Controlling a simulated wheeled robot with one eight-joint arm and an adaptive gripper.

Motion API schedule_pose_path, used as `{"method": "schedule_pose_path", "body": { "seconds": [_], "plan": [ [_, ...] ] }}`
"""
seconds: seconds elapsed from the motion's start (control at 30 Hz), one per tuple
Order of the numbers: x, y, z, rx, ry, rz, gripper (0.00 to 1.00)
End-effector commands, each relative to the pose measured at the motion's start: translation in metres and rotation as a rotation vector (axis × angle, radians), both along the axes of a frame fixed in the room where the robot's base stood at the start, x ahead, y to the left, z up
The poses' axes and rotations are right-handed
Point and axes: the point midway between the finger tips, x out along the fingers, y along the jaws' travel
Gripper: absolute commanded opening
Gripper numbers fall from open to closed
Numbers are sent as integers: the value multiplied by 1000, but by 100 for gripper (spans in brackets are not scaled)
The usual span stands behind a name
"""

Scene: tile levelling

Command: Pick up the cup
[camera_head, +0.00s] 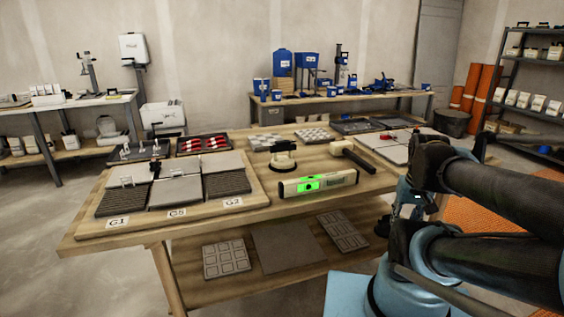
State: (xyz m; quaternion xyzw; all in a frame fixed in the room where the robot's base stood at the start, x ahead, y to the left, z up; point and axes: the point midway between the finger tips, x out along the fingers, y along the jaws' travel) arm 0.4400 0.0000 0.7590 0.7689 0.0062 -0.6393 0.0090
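Small blue containers also stand on the far back table. My arm is folded at the right side, apart from the suction cup and to its right. Its wrist end is a dark and blue cluster at the bench's right edge. The fingers cannot be made out there, and nothing held shows.
A level (317,184) with a lit green display lies in front of the cup, and a mallet (352,156) lies to its right. A tile board (172,191) fills the left of the bench. Trays (202,145) and tile pieces stand behind. Bare wood lies along the front edge.

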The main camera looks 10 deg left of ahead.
Motion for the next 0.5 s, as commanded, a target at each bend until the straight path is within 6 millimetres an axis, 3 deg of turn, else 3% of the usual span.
{"method": "schedule_pose_path", "body": {
  "seconds": [0.2,0.37,0.5],
  "plan": [
    [-2,5,16,3,-7,51,42],
    [24,26,52,12,9,228,42],
    [55,52,94,27,21,444,42]
  ]
}}
